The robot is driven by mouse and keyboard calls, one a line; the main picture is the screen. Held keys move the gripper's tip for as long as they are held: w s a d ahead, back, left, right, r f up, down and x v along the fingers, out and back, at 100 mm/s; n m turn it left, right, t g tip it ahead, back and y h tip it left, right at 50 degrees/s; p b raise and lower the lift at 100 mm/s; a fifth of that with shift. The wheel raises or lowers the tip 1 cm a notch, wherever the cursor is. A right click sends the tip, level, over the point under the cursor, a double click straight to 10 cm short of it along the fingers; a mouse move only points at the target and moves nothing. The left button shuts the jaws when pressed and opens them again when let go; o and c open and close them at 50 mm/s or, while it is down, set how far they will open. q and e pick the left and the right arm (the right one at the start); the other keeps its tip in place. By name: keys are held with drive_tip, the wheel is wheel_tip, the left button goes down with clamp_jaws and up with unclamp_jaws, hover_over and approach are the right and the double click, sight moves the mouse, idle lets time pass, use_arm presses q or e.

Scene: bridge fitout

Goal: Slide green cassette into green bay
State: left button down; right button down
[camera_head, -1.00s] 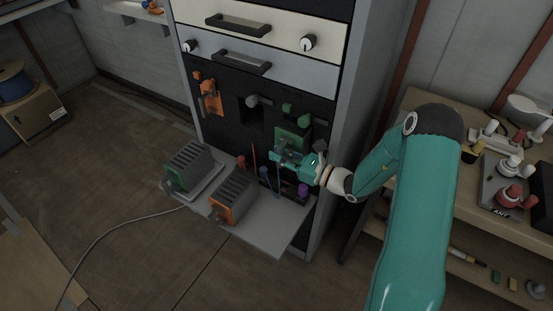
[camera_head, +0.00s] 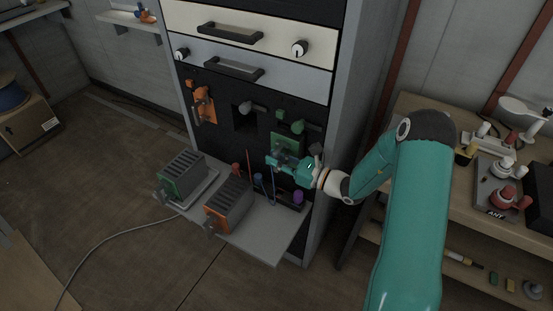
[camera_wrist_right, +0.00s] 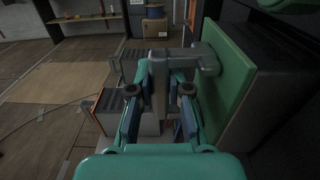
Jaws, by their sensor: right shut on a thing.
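The green cassette (camera_head: 184,176), a grey ribbed block with a green front and a handle, stands on the left of the fold-out shelf (camera_head: 262,238). A green panel (camera_head: 287,143) with a grey handle sits at the right of the rack's dark lower face, below a small green block (camera_head: 278,116). My right gripper (camera_head: 287,162) is at this panel, shut on its grey handle (camera_wrist_right: 178,60). In the right wrist view the panel (camera_wrist_right: 232,80) stands beside the fingers (camera_wrist_right: 160,98). The bay opening behind the panel is hidden. My left gripper is not in view.
An orange-fronted cassette (camera_head: 229,202) stands right of the green one. Upright rods and a purple knob (camera_head: 298,197) are close below my right gripper. An orange panel (camera_head: 204,105) is on the rack's left. A bench (camera_head: 432,184) stands right.

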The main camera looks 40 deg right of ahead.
drive_tip(key=c, duration=1)
unclamp_jaws()
drive_tip(key=shift+f, duration=0.1)
drive_tip(key=shift+s, duration=0.1)
drive_tip(key=v, duration=1.2)
